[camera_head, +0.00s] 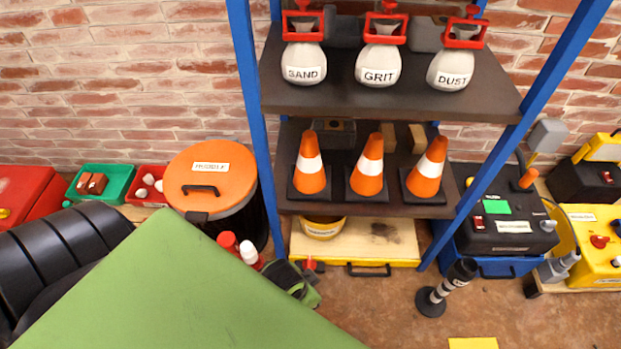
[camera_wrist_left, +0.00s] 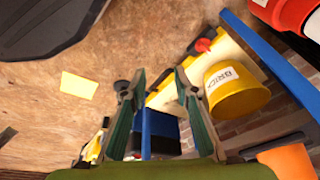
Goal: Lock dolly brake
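The yellow dolly (camera_head: 345,241) sits under the shelf rack, with a dark handle (camera_head: 369,270) on its front edge. A small red part, perhaps the brake (camera_head: 311,264), is at its front left; a red part also shows on the yellow edge in the left wrist view (camera_wrist_left: 203,45). A yellow bucket (camera_head: 322,232) stands on the dolly, labelled BRICK in the left wrist view (camera_wrist_left: 238,92). My left gripper (camera_head: 304,288) is close in front of the red part, partly behind my green arm cover. Its fingers are apart and empty in the left wrist view (camera_wrist_left: 159,76). My right gripper is out of view.
The blue rack (camera_head: 255,110) holds several cones and three bags above the dolly. A black drum with an orange lid (camera_head: 212,170) and bottles (camera_head: 249,254) stand left. A striped post (camera_head: 447,287) and a yellow floor patch (camera_head: 473,343) are right. Floor in front is mostly clear.

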